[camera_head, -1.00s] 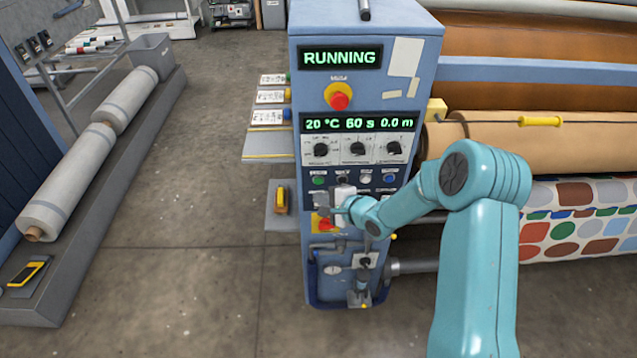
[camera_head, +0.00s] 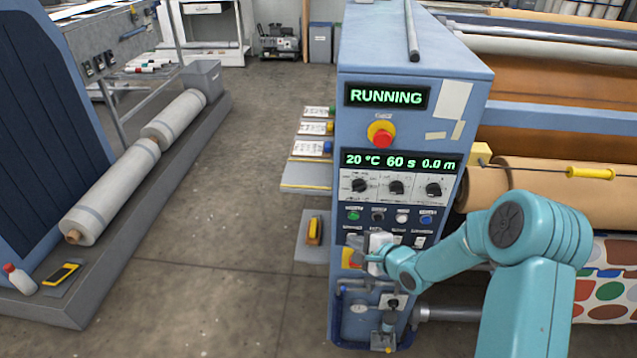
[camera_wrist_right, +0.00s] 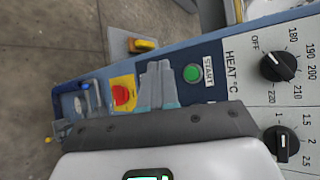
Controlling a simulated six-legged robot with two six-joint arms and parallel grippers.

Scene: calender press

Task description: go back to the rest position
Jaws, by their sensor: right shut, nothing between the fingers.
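My right gripper (camera_head: 362,247) is in front of the lower part of the blue control panel (camera_head: 400,75), just below the row of buttons. Its fingers are shut and hold nothing. In the right wrist view the shut fingertips (camera_wrist_right: 158,72) lie between the green START button (camera_wrist_right: 192,73) and a red button (camera_wrist_right: 122,95) on a yellow plate. I cannot tell whether they touch the panel. The panel display (camera_head: 388,96) reads RUNNING; the lower display (camera_head: 400,161) reads 20 °C, 60 s, 0.0 m. My left gripper is not in view.
Brown (camera_head: 535,190) and patterned (camera_head: 605,300) rolls lie right of the panel, behind my right arm. Small shelves (camera_head: 310,178) stick out from the panel's left side. Wrapped rolls (camera_head: 115,190) lie on a low grey platform at the left. The floor between is clear.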

